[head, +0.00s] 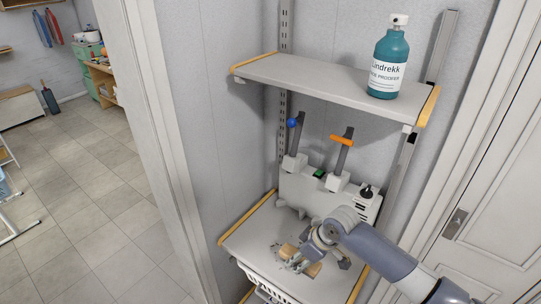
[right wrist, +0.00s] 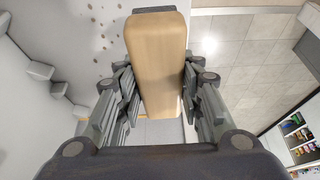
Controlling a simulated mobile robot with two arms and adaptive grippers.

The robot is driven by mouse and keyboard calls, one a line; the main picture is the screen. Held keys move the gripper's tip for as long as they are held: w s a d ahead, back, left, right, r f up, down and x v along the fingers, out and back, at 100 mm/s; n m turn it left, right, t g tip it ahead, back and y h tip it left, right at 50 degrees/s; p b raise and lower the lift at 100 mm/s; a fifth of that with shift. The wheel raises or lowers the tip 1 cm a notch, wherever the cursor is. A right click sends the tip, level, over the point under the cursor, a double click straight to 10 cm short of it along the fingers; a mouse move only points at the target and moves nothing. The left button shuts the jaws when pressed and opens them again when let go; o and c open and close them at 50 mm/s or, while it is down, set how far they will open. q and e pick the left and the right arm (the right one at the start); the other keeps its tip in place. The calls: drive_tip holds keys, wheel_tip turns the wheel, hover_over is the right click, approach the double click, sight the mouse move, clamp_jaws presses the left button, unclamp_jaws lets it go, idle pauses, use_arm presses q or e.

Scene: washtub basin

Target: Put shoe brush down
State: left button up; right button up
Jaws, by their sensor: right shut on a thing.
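The shoe brush (head: 313,270) is a pale wooden block in the head view, partly hidden by my gripper. In the right wrist view the brush (right wrist: 157,60) stands between the two fingers as a long tan block with a dark end. My right gripper (head: 303,259) is shut on it, with a finger at each side. The brush is over the light grey lower surface (head: 255,236) of the wall unit. Whether it touches that surface is hard to tell. My left gripper is not in view.
A grey device (head: 330,197) with a blue-knobbed lever and an orange-handled lever stands behind the gripper. The upper shelf (head: 300,77) holds a teal bottle (head: 389,60). A white slatted basket (head: 264,285) sits below the lower surface. Bare surface lies left of the brush.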

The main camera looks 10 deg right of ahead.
sight(302, 260)
drive_tip(key=shift+r+b, duration=0.15)
drive_tip(key=shift+b, duration=0.3)
drive_tip(key=r+m+b, duration=0.1)
drive_tip(key=b, duration=0.1)
drive_tip(key=s+r+m+b, duration=0.1)
drive_tip(key=b, duration=0.1)
drive_tip(key=s+r+m+h+b, duration=0.1)
drive_tip(key=r+b, duration=0.1)
drive_tip(key=shift+s+d+m+t, duration=0.1)
drive_tip(key=shift+d+m+t, duration=0.2)
drive_tip(key=shift+d+t, duration=0.1)
drive_tip(key=s+d+r+m+h+b, duration=0.2)
drive_tip(key=s+d+r+m+b, duration=0.2)
drive_tip(key=s+b, duration=0.3)
drive_tip(key=shift+s+d+m+b, duration=0.15)
drive_tip(key=shift+s+m+b, duration=0.15)
drive_tip(key=shift+m, duration=0.6)
